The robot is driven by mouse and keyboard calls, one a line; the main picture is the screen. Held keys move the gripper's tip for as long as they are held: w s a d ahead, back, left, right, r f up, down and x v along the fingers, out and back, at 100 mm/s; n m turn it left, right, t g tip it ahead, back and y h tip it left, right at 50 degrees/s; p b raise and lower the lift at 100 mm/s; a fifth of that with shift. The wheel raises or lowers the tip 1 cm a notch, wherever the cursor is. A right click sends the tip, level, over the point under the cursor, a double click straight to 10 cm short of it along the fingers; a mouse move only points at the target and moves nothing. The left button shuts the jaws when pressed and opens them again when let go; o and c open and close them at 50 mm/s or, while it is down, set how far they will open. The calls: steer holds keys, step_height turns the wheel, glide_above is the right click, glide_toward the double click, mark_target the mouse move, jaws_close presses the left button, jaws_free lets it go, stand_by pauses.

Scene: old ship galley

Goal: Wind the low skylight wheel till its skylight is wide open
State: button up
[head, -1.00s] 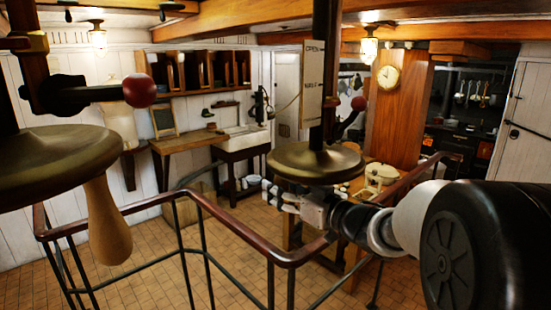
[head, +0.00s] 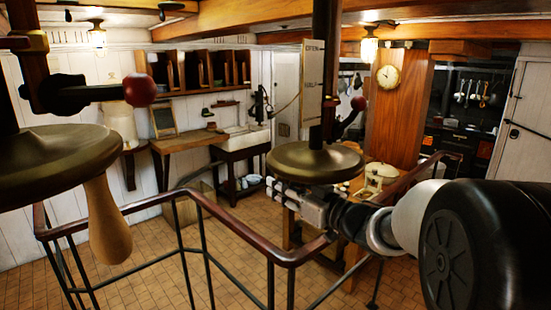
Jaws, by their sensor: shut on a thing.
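A brass wheel (head: 315,160) hangs level on a dark upright shaft in the middle of the head view. A plate with lettering (head: 312,82), with OPEN at its top, stands by its shaft. A lever with a red ball (head: 359,103) is behind it. My gripper (head: 283,194) reaches in from the right, just below the wheel's near left rim. It is shut on the wheel's handle, which the fingers hide almost wholly. A second brass wheel (head: 60,155), nearer at the left, has a pear-shaped wooden handle (head: 107,222) hanging under it. No skylight is in view.
A curved wooden handrail (head: 292,255) on metal posts runs below the wheels and close to my arm. A red-ball lever (head: 139,90) juts out above the left wheel. Ceiling beams cross overhead. The tiled floor lies beyond the rail.

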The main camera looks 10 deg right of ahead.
steer(key=shift+c, duration=0.7)
